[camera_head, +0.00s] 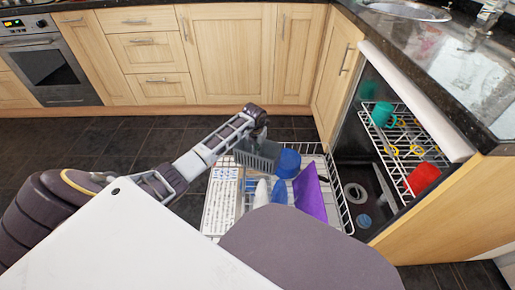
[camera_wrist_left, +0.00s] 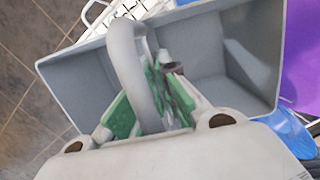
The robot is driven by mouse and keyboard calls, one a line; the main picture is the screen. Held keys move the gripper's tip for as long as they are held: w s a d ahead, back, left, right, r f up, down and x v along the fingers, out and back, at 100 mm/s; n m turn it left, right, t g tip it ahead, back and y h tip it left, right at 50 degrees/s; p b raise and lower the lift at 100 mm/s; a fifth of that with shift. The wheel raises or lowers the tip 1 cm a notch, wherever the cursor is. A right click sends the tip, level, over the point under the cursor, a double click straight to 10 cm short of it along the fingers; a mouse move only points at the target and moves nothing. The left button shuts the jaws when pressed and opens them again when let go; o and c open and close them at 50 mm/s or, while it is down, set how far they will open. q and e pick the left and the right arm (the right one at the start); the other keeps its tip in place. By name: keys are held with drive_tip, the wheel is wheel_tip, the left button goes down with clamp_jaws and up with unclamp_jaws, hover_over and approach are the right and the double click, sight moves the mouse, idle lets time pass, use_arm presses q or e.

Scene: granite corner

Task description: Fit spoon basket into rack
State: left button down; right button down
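The spoon basket is a grey open box with a middle handle. In the head view the basket (camera_head: 257,155) hangs below my left gripper (camera_head: 259,124), over the pulled-out lower rack (camera_head: 222,207). In the left wrist view I look down into the basket (camera_wrist_left: 75,75). Its curved grey handle (camera_wrist_left: 124,55) runs between the green-padded fingers of my left gripper (camera_wrist_left: 150,105), which look closed on it. Whether the basket's underside touches the rack is hidden. My right gripper is not in view.
The rack holds a blue bowl (camera_head: 288,162), a purple board (camera_head: 310,190) and white and blue dishes (camera_head: 262,192). The upper rack (camera_head: 405,150) holds a teal mug (camera_head: 383,114) and a red cup (camera_head: 423,178). Cabinets (camera_head: 230,55) stand behind; dark floor lies left.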

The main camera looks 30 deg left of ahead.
use_arm(q)
drive_tip(key=shift+f, duration=0.35)
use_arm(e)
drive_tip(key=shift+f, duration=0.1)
use_arm(q)
drive_tip(key=c, duration=1.6)
unclamp_jaws()
drive_tip(key=shift+c, duration=0.2)
drive_tip(key=shift+r, duration=0.15)
